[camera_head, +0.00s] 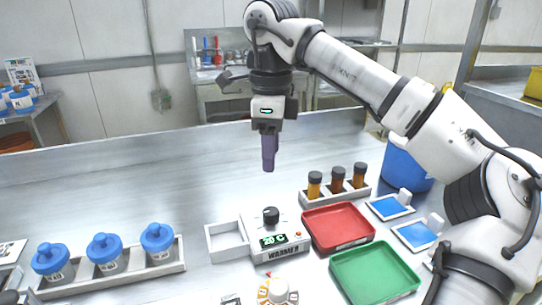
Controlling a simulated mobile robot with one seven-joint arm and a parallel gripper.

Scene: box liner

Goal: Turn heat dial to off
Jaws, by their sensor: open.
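A white warmer (287,256) marked WARMER stands on the bench at the lower middle, with a lit display (273,240) that reads about 20 C. A black knob (271,215) sits on its top. A white dial (278,290) with an orange-marked ring lies in front of it, cut by the bottom edge. Its labels are too small to read, so I cannot tell its setting. My gripper (268,168) points down, open and empty, above and behind the warmer, clear of both the knob and the dial. Its purple fingers overlap in this view.
A white tray (226,241) adjoins the warmer's left. A red tray (338,226) and green tray (375,272) lie right. A rack (312,201) of amber vials stands behind. Several blue-capped jars (105,252) stand left in a holder. The bench behind the warmer is clear.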

